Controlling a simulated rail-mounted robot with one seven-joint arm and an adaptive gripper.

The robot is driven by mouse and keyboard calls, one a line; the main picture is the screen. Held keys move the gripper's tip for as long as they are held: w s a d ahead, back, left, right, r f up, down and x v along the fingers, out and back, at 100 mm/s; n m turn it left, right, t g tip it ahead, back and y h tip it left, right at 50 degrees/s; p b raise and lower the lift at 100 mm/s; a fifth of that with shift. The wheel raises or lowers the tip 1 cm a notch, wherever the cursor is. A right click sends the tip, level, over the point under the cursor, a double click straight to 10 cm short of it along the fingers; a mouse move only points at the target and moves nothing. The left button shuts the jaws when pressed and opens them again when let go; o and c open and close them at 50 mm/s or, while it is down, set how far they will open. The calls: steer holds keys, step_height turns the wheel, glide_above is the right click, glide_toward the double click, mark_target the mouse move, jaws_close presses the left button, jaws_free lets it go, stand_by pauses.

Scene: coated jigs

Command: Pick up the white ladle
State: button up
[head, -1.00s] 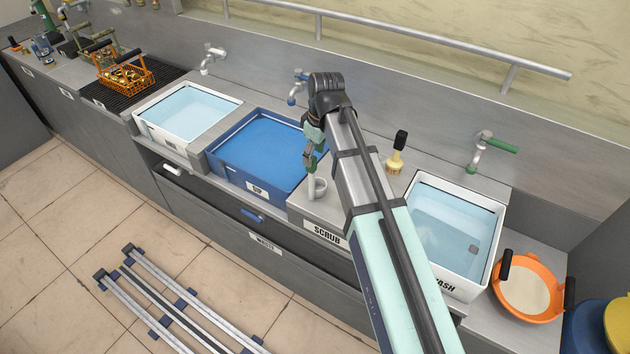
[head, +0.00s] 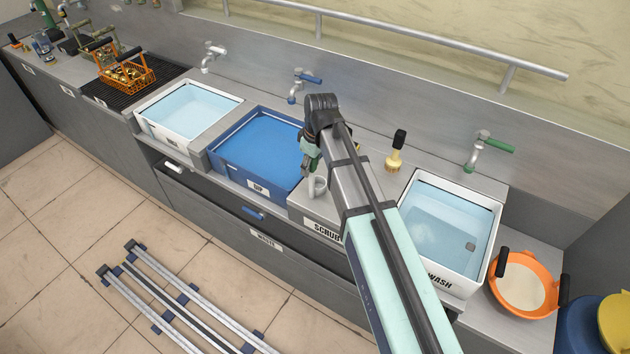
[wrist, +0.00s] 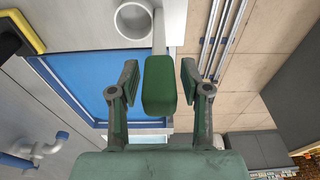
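The white ladle stands on the grey counter above the SCRUB label, with its round white cup (head: 319,186) low down. In the wrist view the ladle's cup (wrist: 133,20) is at the top, with a white shaft beside it and a green grip (wrist: 160,85) pointing at the camera. My gripper (wrist: 160,80) is open, one finger on each side of the green grip, with a gap showing on both sides. In the head view my gripper (head: 311,160) points down above the counter, and it partly hides the ladle's upper part.
A blue DIP basin (head: 258,150) lies to the left and a white WASH basin (head: 408,215) to the right. A yellow brush with a black handle (head: 395,158) stands behind the ladle. A blue-handled tap (head: 295,87) rises at the back. An orange bowl (head: 525,308) sits far right.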

jaws_close()
steer(key=shift+r, duration=0.15)
